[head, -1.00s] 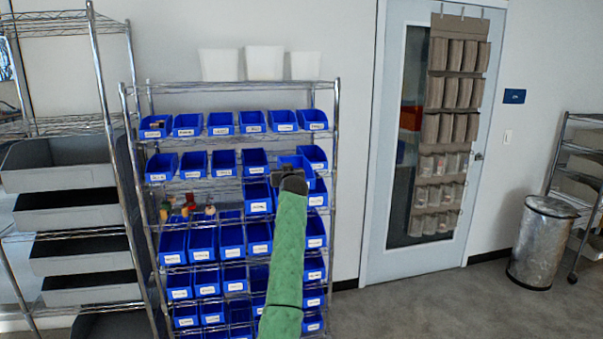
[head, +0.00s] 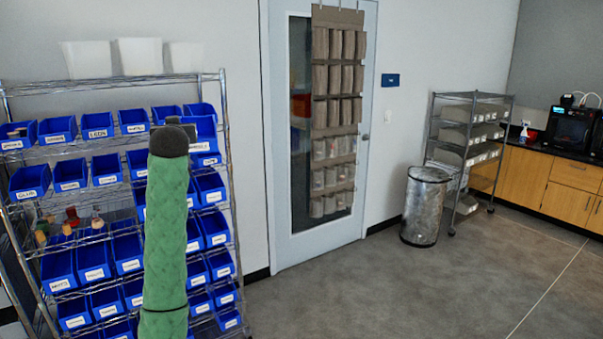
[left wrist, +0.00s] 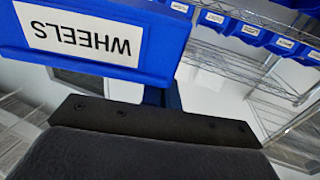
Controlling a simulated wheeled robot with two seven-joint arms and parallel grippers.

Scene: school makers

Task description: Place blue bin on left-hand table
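A blue bin (head: 204,128) is at my left gripper (head: 181,127), in front of the right end of the wire shelf. In the left wrist view the bin (left wrist: 160,50) fills the top left, its white "WHEELS" label upside down. The gripper (left wrist: 160,98) meets the bin's near side and appears shut on it, though its fingertips are mostly hidden. My green left arm covers part of the shelf in the head view. My right gripper is out of view. No clear left-hand table shows.
The wire shelf (head: 223,150) holds several rows of blue bins, with white containers (head: 138,57) on top. A door with hanging pockets (head: 335,110), a metal trash can (head: 424,207), a wheeled rack (head: 468,120) and wooden cabinets (head: 565,190) stand beyond. The floor (head: 400,285) at right is open.

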